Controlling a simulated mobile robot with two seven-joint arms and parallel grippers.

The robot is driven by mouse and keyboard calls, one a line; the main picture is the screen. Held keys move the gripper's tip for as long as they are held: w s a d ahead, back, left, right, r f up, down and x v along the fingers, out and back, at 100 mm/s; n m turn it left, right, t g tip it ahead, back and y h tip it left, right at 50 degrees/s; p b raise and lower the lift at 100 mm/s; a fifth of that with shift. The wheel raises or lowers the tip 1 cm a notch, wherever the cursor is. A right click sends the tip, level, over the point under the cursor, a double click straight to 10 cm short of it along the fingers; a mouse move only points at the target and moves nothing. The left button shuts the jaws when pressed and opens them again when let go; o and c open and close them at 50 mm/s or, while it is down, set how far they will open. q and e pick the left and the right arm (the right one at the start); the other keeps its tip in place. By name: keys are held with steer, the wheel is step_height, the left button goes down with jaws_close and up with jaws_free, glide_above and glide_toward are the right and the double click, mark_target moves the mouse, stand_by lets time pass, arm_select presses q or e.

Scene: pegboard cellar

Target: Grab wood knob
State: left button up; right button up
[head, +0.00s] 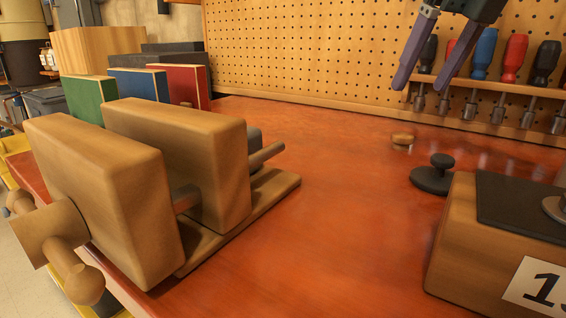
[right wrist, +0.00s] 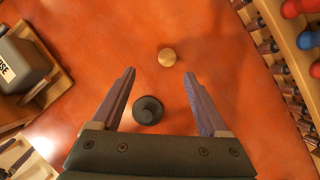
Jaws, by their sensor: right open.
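The small light-brown wood knob (head: 403,139) stands on the red-orange bench top, toward the back right in the head view. In the right wrist view the wood knob (right wrist: 167,55) lies beyond my fingertips, roughly in line with the gap between them. My right gripper (head: 424,88) is open and empty, above the bench top near the pegboard. In the right wrist view my right gripper's fingers (right wrist: 160,73) are spread wide. A dark round knob (head: 433,174) stands nearer than the wood knob; this dark knob (right wrist: 148,110) appears between my fingers in the wrist view. My left gripper is not in view.
A large wooden vise (head: 180,170) fills the left side. A wooden block with a black top (head: 460,235) stands at right front. Screwdrivers (head: 485,50) hang in a rack on the pegboard (head: 300,50) behind. The bench middle (head: 330,220) is clear.

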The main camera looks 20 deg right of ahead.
mark_target(404, 134)
steer(key=x, duration=0.3)
steer(key=d+x, duration=0.1)
steer(key=x, duration=0.2)
steer(key=b+x, duration=0.1)
steer(key=x, duration=0.3)
steer(key=shift+s+d+f, duration=0.1)
steer(key=shift+s+d, duration=0.1)
steer(key=shift+s, duration=0.15)
steer(key=shift+c, duration=0.4)
jaws_close()
